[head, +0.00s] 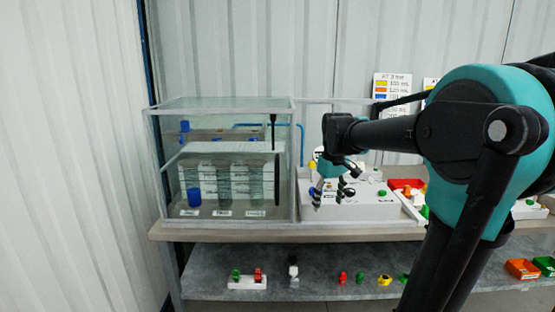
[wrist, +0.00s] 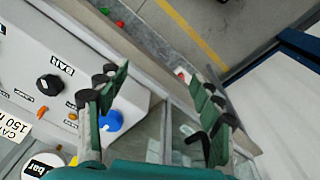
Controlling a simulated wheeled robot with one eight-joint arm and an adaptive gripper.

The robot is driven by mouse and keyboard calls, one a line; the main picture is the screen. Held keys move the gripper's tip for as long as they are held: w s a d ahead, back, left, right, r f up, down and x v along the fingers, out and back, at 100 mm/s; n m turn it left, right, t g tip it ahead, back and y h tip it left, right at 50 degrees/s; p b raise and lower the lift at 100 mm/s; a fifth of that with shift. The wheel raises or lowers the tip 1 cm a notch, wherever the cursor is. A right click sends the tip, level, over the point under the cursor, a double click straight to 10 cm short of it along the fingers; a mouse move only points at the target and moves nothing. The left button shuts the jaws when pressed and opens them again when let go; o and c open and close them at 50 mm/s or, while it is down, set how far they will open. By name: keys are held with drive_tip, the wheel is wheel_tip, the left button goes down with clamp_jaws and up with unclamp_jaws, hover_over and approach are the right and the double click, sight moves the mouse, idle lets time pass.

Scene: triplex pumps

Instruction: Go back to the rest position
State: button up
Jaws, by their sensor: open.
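My gripper (head: 329,192) hangs in front of the white control box (head: 375,209) at the middle of the bench in the head view. In the wrist view my gripper (wrist: 157,82) has its two green fingers wide apart, with nothing held between them. The control box (wrist: 75,50) lies on the left there, with a black knob (wrist: 50,84) by a "BAR" label. A blue knob (wrist: 112,121) is beside the left finger and partly hidden; I cannot tell if they touch. My arm is stretched out from the right in the head view.
A glass tank (head: 222,130) stands left of the control box. The lower shelf (head: 320,290) holds several small coloured parts. An orange bin (head: 522,268) is at the right. A wall rises behind the bench. Floor with a yellow line (wrist: 190,30) shows in the wrist view.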

drive_tip(key=s+d+f+m+t, duration=0.3)
drive_tip(key=s+f+m, duration=0.2)
drive_tip(key=s+f, duration=1.3)
wheel_tip(320, 180, down, 2)
drive_tip(key=shift+m, duration=0.4)
